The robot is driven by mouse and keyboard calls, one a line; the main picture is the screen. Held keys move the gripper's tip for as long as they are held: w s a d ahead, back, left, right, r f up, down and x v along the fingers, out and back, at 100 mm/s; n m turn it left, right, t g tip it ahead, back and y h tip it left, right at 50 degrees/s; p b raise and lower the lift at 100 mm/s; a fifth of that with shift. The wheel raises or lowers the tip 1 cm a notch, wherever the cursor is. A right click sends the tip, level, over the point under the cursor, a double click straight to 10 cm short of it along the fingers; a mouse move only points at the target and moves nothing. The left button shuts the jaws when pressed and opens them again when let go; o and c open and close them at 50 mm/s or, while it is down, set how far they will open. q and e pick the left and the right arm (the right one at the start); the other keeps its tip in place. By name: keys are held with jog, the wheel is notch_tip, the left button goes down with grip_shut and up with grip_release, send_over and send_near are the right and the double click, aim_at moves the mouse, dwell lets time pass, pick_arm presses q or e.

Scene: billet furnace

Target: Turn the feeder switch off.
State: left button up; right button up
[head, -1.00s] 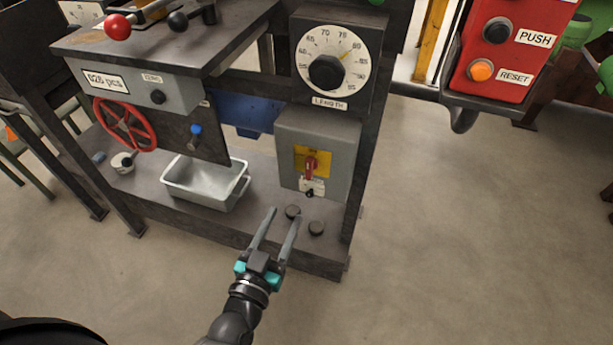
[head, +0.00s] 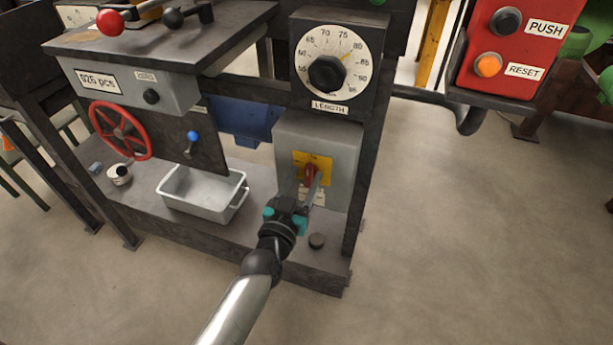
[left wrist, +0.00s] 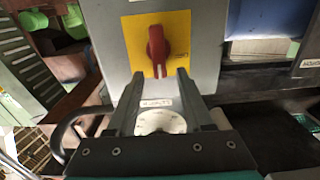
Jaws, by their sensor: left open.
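The feeder switch is a red rotary handle (head: 310,173) on a yellow plate (head: 325,166), on the front of a grey box (head: 340,145). Its handle stands roughly upright. My left gripper (head: 305,181) is in front of the box, with its fingers pointing at the switch and partly covering the plate and the label below. In the left wrist view the red handle (left wrist: 157,48) lies just beyond the tips of my open left gripper (left wrist: 156,77), in line with the gap. Nothing is between the fingers; whether they touch the box I cannot tell. My right gripper is not in view.
A LENGTH dial (head: 327,72) sits above the box. A red handwheel (head: 120,131) is at left, and a red PUSH/RESET panel (head: 515,55) at right. The floor at right is clear.

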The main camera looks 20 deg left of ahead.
pick_arm(q)
jog(key=shift+w, duration=1)
jog(key=shift+c, duration=0.2)
grip_shut()
